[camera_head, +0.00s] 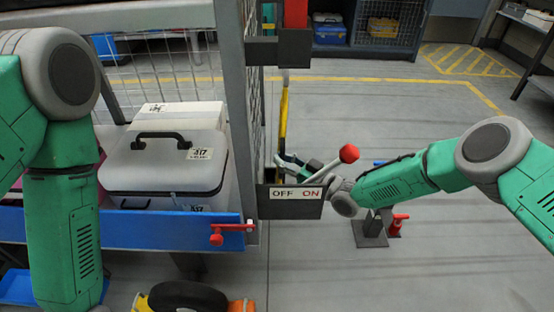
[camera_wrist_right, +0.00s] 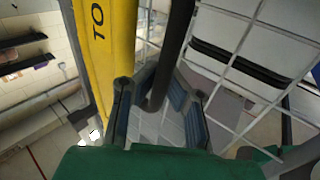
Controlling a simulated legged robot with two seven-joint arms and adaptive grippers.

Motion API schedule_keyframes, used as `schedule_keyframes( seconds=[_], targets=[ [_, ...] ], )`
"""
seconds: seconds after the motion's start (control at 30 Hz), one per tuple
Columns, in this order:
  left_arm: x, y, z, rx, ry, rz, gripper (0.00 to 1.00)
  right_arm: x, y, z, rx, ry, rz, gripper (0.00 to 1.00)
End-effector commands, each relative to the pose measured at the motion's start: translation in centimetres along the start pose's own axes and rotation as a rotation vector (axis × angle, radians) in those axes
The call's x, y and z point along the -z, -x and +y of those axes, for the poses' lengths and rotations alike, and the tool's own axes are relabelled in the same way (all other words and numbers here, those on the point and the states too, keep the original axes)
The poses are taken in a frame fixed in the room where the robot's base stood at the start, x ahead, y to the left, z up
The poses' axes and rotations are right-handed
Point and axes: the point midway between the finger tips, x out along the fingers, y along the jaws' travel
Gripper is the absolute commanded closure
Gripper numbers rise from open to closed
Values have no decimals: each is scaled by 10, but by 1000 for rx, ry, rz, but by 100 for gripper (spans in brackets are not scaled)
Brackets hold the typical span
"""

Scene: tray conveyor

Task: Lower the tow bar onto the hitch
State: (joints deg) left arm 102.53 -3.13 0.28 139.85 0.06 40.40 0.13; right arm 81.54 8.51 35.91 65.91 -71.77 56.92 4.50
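The yellow tow bar (camera_head: 284,112) stands upright just right of the grey post in the head view. In the right wrist view the tow bar (camera_wrist_right: 113,50), with black lettering, runs along the left side of the fingers. My right gripper (camera_head: 285,162) is beside the tow bar's lower visible part. In the right wrist view a dark rod (camera_wrist_right: 176,50) reaches between the spread fingers of this gripper (camera_wrist_right: 160,112); gaps show around it, and contact is unclear. My left forearm hangs at the left and its gripper is out of view. I cannot identify the hitch for sure.
An OFF/ON panel (camera_head: 296,203) with a red-knobbed lever (camera_head: 349,153) is close to my right gripper. A white case (camera_head: 165,165) sits in the wire cage above a blue rail (camera_head: 130,232) with a red handle (camera_head: 217,238).

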Motion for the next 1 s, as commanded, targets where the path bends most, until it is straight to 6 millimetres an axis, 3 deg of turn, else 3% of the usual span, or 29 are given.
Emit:
schedule_keyframes(
  seconds=[0.5, 1.0],
  targets=[
    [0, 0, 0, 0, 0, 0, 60, -13, 59, 43, 8, -223, 295, 100],
    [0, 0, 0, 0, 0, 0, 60, -26, 81, 60, 12, -323, 425, 100]
  ],
)
